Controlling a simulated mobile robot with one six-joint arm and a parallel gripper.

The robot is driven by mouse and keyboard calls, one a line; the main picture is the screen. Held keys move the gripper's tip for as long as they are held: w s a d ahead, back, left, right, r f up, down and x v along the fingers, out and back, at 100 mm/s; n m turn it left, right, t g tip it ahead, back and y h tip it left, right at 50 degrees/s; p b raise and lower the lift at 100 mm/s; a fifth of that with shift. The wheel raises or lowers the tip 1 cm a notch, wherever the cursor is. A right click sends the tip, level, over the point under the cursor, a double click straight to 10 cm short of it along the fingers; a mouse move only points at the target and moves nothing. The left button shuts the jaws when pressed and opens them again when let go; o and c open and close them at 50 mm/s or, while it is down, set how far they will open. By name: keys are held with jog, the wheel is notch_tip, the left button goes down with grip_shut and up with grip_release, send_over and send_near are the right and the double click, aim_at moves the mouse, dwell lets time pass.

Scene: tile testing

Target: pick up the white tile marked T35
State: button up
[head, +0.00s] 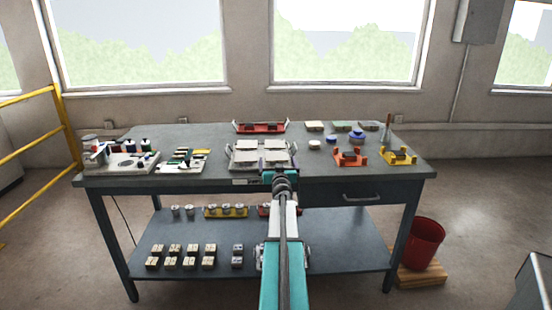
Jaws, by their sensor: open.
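A metal tray (231,164) stands at the middle of the workbench with several white tiles (246,155) lying flat in it. No marking is readable at this size, so I cannot tell which tile is T35. My gripper (272,170) is at the tray's front right edge, seen from behind with my arm reaching up from below. Its jaws are open, and no tile shows in them. The gripper and wrist hide part of the tray's near right side.
A red tray (260,128) stands behind. Orange (350,158) and yellow (398,156) holders stand at right, instruments (120,158) at left. The workbench (215,135) has clear patches between them.

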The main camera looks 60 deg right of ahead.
aim_at(278, 154)
jog(key=c, duration=1.3)
jog(key=shift+r, duration=0.1)
jog(key=shift+r+p, duration=1.75)
jog(key=shift+r, duration=0.2)
jog(key=s+a+p, duration=0.1)
jog(key=s+a, duration=0.1)
jog(key=s, duration=0.3)
jog(key=s+a+p, duration=0.2)
jog(key=s, duration=0.3)
jog(key=s+a+r+p, duration=0.1)
jog(key=s+a, duration=0.1)
jog(key=s, duration=0.2)
jog(key=shift+s, duration=0.4)
